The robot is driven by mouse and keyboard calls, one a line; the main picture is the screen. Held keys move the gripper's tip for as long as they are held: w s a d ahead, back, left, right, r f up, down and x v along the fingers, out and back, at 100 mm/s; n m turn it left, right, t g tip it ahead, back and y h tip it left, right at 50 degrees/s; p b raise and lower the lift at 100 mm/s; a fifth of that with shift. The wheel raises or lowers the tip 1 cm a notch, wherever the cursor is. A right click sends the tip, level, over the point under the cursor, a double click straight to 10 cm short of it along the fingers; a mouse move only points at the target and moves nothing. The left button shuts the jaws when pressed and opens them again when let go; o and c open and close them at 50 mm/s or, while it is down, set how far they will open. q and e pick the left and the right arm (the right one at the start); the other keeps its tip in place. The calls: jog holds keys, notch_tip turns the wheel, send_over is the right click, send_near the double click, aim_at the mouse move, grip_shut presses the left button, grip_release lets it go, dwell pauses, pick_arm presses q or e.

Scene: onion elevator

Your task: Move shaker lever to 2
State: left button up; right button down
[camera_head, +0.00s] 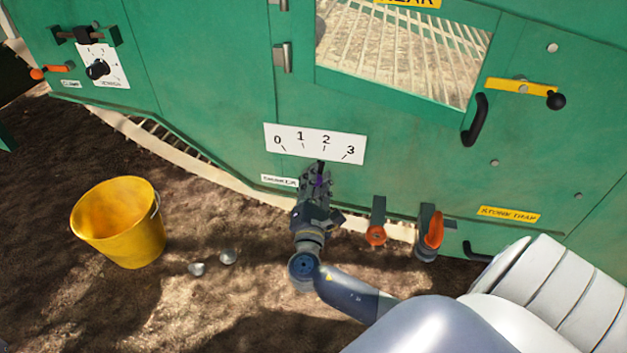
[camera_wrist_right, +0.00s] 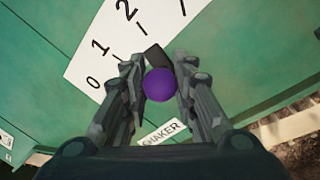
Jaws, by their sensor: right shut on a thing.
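The shaker lever has a purple ball knob (camera_wrist_right: 160,85) and a dark pointer tip, seen in the right wrist view. My right gripper (camera_wrist_right: 160,88) has its fingers shut around the knob. In the head view my right gripper (camera_head: 317,178) is just below the white scale plate (camera_head: 315,143), marked 0 to 3. The lever's dark tip (camera_head: 320,166) shows just below the 2 mark. The gripper hides most of the lever. A white shaker label (camera_head: 279,181) is to the left of the gripper. My left gripper is not in view.
Orange-handled levers (camera_head: 375,235) stick out to the right of my gripper. A yellow bucket (camera_head: 118,222) stands on the soil at left, with two small pale objects (camera_head: 212,263) nearby. A black door handle (camera_head: 475,119) is at upper right.

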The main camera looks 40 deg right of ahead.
jog(key=shift+a, duration=0.1)
jog(key=c, duration=1.3)
grip_release()
jog(key=v, duration=1.2)
